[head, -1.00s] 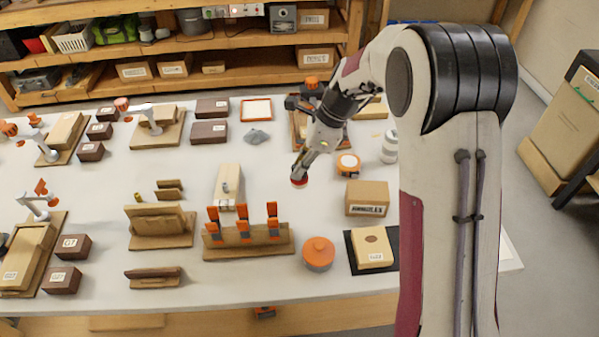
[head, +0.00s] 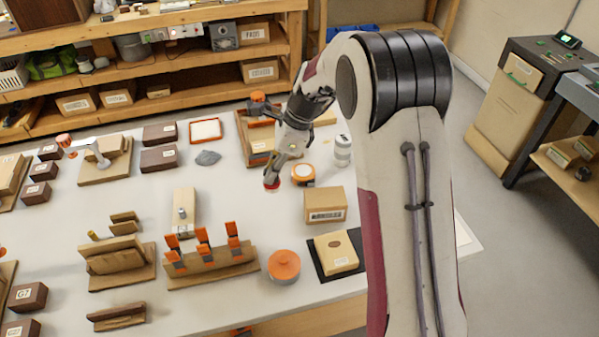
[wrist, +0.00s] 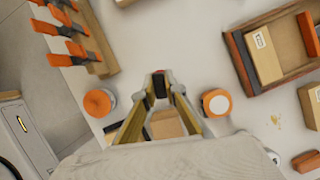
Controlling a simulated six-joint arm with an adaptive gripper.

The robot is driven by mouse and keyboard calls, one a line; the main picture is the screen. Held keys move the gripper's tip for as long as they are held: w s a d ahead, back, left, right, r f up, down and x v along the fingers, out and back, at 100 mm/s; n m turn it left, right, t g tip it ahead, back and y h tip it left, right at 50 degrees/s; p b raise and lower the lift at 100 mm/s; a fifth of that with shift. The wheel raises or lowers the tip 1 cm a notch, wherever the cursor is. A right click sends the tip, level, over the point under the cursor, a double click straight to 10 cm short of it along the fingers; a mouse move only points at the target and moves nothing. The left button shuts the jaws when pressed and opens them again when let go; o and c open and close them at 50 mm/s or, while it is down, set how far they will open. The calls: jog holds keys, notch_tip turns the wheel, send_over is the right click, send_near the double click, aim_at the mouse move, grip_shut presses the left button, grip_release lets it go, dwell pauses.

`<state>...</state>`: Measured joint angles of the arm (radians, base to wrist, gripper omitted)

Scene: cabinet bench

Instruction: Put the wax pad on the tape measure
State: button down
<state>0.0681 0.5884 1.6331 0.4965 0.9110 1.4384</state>
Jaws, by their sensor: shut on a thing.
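My gripper (head: 271,181) is shut on a small red piece with a pale edge (head: 271,187), which I take to be the wax pad; the fingers cover most of it. In the wrist view, my gripper (wrist: 160,84) shows a sliver of red at its dark fingertips. The round orange thing with a white face (head: 303,174), which I take to be the tape measure, lies on the bench just right of my gripper. It also shows right of the fingers in the wrist view (wrist: 216,102). The held piece is above the bench and apart from it.
A cardboard box (head: 325,206) stands in front of the tape measure, and a white jar (head: 342,150) behind it. An orange-lidded pot (head: 284,266) and a rack with orange clamps (head: 212,268) stand nearer the front. A wooden tray (head: 258,150) lies behind my gripper.

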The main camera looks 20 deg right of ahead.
jog(key=w+d+r+m+t+h, duration=0.2)
jog(key=w+d+r+m+t, duration=0.1)
jog(key=w+d+m, duration=0.6)
jog(key=shift+w+d+r+m, duration=0.15)
jog(key=shift+d+r+m, duration=0.35)
jog(key=shift+d+m, duration=0.5)
jog(key=shift+d+h, duration=0.15)
jog(key=shift+h, duration=0.15)
send_over(304, 172)
notch_tip(304, 172, down, 6)
jog(key=shift+f, duration=0.15)
jog(key=shift+w, duration=0.1)
jog(key=shift+f, duration=1.85)
jog(key=shift+f, duration=0.1)
